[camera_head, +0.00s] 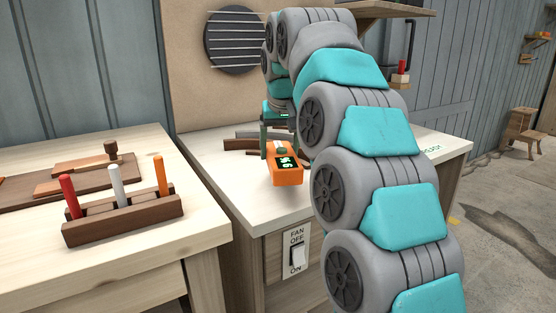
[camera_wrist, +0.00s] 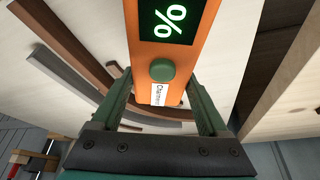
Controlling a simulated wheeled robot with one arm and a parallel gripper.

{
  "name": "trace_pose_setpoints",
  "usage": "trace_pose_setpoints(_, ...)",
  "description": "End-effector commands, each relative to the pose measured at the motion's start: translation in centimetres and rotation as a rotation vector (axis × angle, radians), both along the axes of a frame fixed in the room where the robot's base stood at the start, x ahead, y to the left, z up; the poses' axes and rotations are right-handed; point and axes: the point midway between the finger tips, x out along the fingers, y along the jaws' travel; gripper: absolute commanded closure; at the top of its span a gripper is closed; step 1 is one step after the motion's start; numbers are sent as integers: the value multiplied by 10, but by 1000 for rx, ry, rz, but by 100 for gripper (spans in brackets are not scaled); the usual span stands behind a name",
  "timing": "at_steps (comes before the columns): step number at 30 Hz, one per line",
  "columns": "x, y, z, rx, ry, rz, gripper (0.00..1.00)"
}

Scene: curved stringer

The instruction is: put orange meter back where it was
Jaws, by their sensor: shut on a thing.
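I cannot tell whether the meter touches the tabletop. My arm covers part of the table to the right.
Curved dark strips (camera_head: 240,143) lie on the white table (camera_head: 225,170) behind the meter. A fan switch (camera_head: 297,255) is on its front. At left, a wooden bench (camera_head: 150,255) holds a rack (camera_head: 125,217) with red, white and orange sticks. A round vent (camera_head: 236,40) is on the back panel.

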Motion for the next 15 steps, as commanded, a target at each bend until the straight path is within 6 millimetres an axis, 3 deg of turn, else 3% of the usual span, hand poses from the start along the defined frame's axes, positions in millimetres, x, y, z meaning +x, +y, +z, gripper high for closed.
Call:
trace_pose_setpoints(5,9,4,-2,-2,2,1,78)
trace_pose_setpoints(15,8,4,-16,0,2,2,78)
